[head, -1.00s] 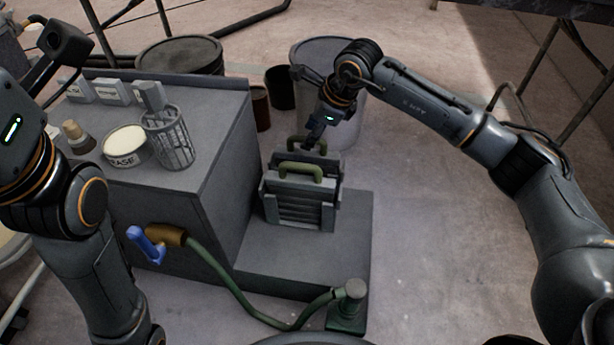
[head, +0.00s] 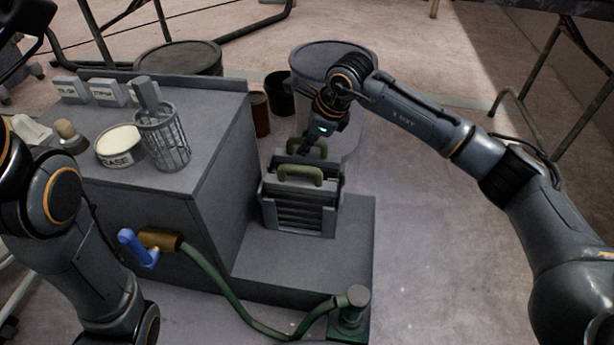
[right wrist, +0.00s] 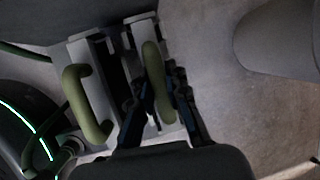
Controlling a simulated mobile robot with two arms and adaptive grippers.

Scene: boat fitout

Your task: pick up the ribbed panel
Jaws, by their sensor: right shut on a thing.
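Two upright panels with green handles stand one behind the other in a grey rack (head: 270,212). Horizontal ribs show on the front side (head: 300,215), below the front handle (head: 300,173). The rear panel's face is hidden, so I cannot tell whether it is ribbed. My right gripper (head: 310,150) reaches down from behind to the rear handle. In the right wrist view its fingers (right wrist: 160,100) are shut on that green handle (right wrist: 152,62); the front handle (right wrist: 85,105) is free to the left. My left arm shows at the left edge, its fingertips out of view.
A grey cabinet (head: 215,175) left of the rack carries a wire basket (head: 163,140), a tin (head: 118,148) and small boxes. A green hose (head: 215,285) with a blue lever (head: 138,248) runs in front. A large bin (head: 300,60) stands behind. Floor at right is clear.

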